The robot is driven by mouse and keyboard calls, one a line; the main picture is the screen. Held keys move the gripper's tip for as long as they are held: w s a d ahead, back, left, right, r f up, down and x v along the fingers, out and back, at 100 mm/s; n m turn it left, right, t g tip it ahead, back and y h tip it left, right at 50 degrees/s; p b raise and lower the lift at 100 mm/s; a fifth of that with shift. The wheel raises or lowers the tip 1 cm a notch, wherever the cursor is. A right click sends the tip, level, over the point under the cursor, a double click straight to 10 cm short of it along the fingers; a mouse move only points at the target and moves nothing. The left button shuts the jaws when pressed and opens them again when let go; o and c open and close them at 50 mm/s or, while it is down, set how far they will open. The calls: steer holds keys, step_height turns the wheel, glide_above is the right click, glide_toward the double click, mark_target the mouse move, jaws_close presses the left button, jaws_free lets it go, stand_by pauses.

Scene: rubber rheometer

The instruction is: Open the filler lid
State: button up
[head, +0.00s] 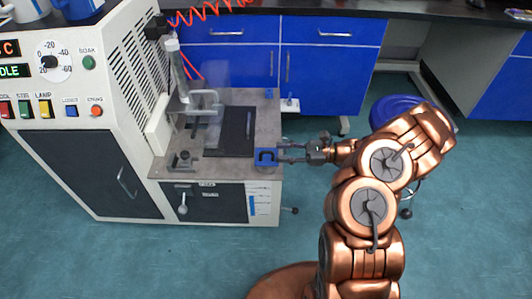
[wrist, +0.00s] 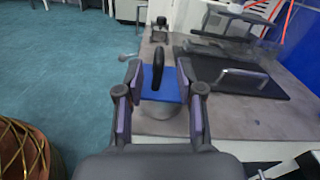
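The filler lid is a small blue square cap (head: 266,157) with a dark upright loop handle, at the front right corner of the machine's grey top. In the wrist view the blue lid (wrist: 163,92) sits flat on a round grey neck, and its black handle (wrist: 157,66) stands up from it. My gripper (head: 283,154) reaches in from the right at the lid. In the wrist view my gripper (wrist: 158,76) is open, one finger on each side of the handle. Gaps show between the fingers and the handle. The lid looks closed.
The grey top (head: 225,97) also carries a dark plate (head: 236,130), a metal bracket and clamps behind the lid. A control panel cabinet (head: 80,110) stands at the left. Blue cupboards (head: 330,65) and a blue stool (head: 395,106) are behind.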

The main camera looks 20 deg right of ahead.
mark_target(266, 152)
steer(key=b+x, duration=0.1)
steer(key=x, duration=0.4)
steer(key=shift+a, duration=0.45)
steer(key=shift+w, duration=0.1)
jaws_close()
